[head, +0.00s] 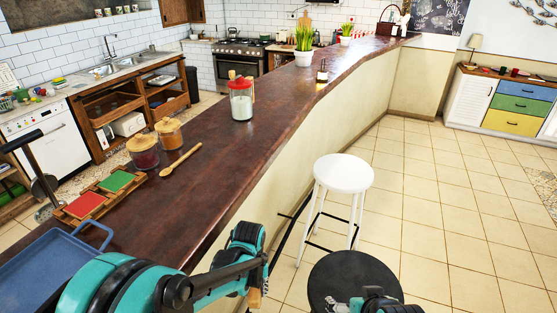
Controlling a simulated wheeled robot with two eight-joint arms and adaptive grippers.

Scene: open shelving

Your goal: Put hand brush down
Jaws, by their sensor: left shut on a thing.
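My left gripper (256,286) is beside the long dark wooden counter, past its right edge and in front of the cream counter wall. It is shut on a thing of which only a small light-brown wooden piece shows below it. This is probably the hand brush (255,299); its bristles are hidden or out of view. Part of my right arm shows at the bottom edge, over the black stool; its fingers cannot be made out.
The counter (225,160) holds a blue tray (38,268), red and green pads on a wooden board, lidded jars (241,104), a wooden spoon (180,161) and potted plants. A white stool (343,173) and a black stool (350,277) stand right. The tiled floor beyond is clear.

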